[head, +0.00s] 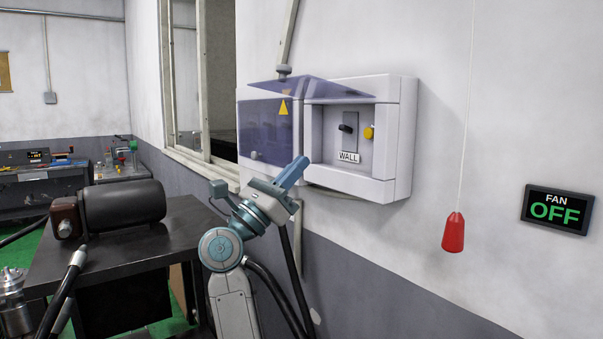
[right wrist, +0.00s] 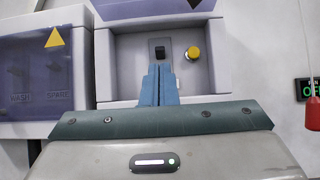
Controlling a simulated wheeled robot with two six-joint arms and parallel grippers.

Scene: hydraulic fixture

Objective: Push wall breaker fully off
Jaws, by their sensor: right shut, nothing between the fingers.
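The wall breaker is a black toggle (head: 346,128) on a grey plate above a label reading WALL, inside the open right compartment of a white wall box (head: 404,140). The toggle also shows in the right wrist view (right wrist: 160,52), just above my fingertips. Its exact position is hard to tell. A tinted cover (head: 312,87) is lifted above this compartment. My right gripper (head: 303,163) is shut and empty, in front of and a little below the compartment, apart from the toggle in the head view. My left gripper is not in view.
A yellow button (head: 369,132) sits right of the toggle. The left compartment has a closed tinted cover (head: 266,130) with a warning triangle. A red pull handle (head: 453,232) hangs on a cord, beside a sign (head: 557,210) reading FAN OFF. A dark table (head: 185,225) holds a black motor (head: 122,206).

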